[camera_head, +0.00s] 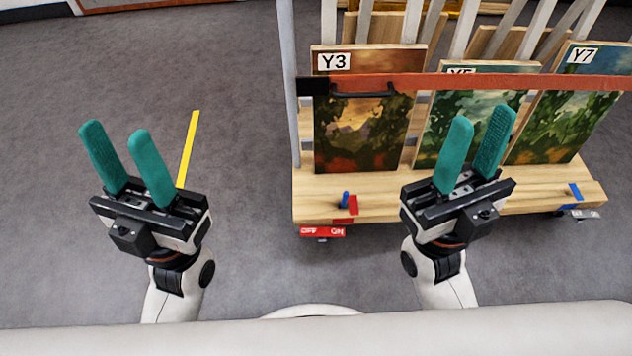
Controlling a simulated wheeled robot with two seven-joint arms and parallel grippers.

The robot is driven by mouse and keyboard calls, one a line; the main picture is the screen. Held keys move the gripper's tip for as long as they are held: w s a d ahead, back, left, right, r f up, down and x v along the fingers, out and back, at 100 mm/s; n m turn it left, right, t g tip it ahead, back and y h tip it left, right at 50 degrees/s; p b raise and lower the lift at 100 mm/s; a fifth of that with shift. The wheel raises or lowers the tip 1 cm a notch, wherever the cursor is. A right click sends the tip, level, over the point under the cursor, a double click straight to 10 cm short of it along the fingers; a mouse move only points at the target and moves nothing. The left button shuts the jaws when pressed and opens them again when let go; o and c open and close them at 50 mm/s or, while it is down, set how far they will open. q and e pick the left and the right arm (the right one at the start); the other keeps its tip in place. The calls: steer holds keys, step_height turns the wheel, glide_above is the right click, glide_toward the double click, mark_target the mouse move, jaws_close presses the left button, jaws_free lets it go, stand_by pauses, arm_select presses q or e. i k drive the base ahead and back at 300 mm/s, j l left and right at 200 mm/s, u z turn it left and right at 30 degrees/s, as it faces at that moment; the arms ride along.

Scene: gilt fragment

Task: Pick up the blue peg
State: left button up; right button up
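The small blue peg (345,200) stands upright on the front left part of the wooden cart base (375,184), beside a red patch. My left gripper (119,148) is open and empty over the grey floor, well to the left of the peg and the cart. My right gripper (478,139) is open and empty, to the right of the peg, in front of the paintings. It covers part of the cart's front edge and of the middle painting.
Paintings labelled Y3 (365,128) and Y7 (570,105) lean in the cart's rack behind an orange bar (470,83). A red tag (322,232) sits at the cart's front left edge. A yellow strip (188,148) lies on the floor.

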mark_target(346, 194)
steer(key=i+j+z, duration=0.15)
steer(key=j+z, duration=0.25)
steer(key=i+j+z, duration=0.1)
steer(key=j+z, duration=0.15)
steer(key=z, duration=0.15)
steer(key=j+z, duration=0.35)
steer(key=z, duration=0.6)
steer(key=i+j, duration=0.05)
